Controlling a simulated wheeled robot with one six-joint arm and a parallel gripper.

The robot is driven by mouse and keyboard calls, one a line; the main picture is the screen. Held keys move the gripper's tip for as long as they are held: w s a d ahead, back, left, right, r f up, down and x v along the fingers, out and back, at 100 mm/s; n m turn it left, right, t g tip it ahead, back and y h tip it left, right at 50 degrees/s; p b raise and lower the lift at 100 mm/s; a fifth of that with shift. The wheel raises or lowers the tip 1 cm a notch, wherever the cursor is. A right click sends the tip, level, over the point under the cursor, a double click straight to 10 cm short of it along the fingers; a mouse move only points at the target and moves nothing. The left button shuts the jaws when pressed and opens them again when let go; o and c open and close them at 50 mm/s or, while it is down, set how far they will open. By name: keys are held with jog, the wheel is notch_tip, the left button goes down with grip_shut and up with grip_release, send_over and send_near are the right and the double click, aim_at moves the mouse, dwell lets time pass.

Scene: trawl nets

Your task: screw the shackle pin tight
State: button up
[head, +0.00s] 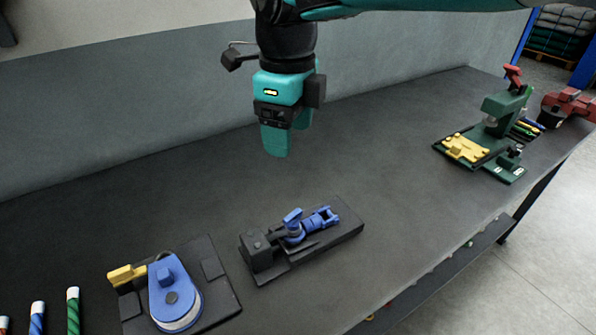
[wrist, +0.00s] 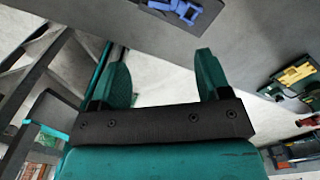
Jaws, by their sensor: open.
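A blue shackle (head: 320,220) lies on a dark fixture plate (head: 345,233) near the middle of the bench. A blue tab (head: 292,217), which looks like the pin's head, stands up at its left end beside a black block. How far the pin is screwed in cannot be told. My gripper (head: 289,141) is open and empty, high above the bench behind the fixture. In the wrist view, my gripper (wrist: 160,62) shows two teal fingers apart with nothing between them. The blue shackle (wrist: 184,9) is partly cut off at the top edge there.
A blue rounded device with a yellow handle (head: 172,295) sits on a dark plate at front left. Several coloured rope ends (head: 73,310) stand at far left. A green press (head: 500,110) and a red vise (head: 568,105) stand at far right. The bench between is clear.

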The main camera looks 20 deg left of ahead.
jog(key=n+p, duration=0.1)
jog(key=n, duration=0.5)
jog(key=n+p, duration=0.9)
jog(key=n, duration=1.7)
send_near(293, 218)
jog(key=f, duration=0.6)
jog(key=w+f, duration=0.1)
jog(key=f, duration=0.2)
jog(key=shift+a+f, duration=0.1)
jog(key=shift+a, duration=0.2)
jog(key=shift+c, duration=0.2)
